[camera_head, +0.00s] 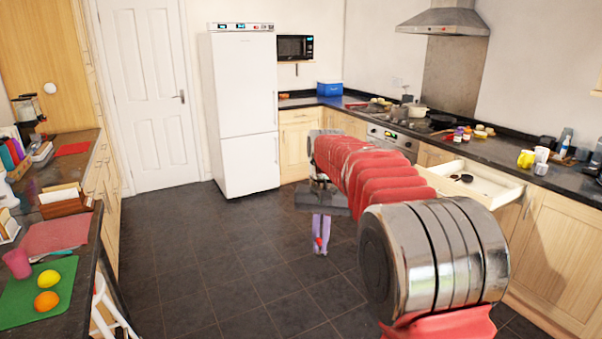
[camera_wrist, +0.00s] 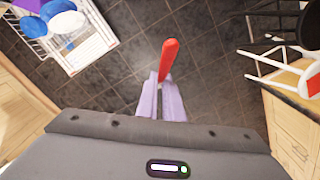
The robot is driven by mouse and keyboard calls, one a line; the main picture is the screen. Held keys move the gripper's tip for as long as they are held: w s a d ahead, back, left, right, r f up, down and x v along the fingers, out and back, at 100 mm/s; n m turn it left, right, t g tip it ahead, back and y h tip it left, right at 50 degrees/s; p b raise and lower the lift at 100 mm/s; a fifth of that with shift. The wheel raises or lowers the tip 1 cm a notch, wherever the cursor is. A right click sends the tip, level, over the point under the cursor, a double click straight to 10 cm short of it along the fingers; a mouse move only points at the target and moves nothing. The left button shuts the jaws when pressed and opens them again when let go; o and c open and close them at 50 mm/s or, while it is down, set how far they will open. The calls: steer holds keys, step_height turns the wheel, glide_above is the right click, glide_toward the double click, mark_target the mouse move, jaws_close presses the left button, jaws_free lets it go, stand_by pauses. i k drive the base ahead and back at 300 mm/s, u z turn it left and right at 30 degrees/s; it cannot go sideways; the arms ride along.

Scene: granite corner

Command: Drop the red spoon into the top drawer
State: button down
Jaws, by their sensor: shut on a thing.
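The red spoon (camera_wrist: 168,60) is held between the pale purple fingers of my gripper (camera_wrist: 164,82) in the wrist view, its red end sticking out past the fingertips. In the head view my gripper (camera_head: 321,248) points down above the dark floor, with a small bit of red between the fingers. An open top drawer (camera_head: 490,184) juts from the right-hand counter, with small dark round items in it. The gripper is well to the left of the drawer, apart from it. My arm hides part of the drawer's surroundings.
The right counter (camera_head: 488,150) carries mugs, jars and pans by the hob. A left counter holds a green board (camera_head: 40,290) with fruit. The wrist view shows an open dish rack (camera_wrist: 88,45) at upper left and white stool legs (camera_wrist: 285,65) at right. The middle floor is clear.

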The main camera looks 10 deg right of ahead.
mark_target(468, 184)
steer(key=i, duration=3.5)
steer(key=z, duration=1.2)
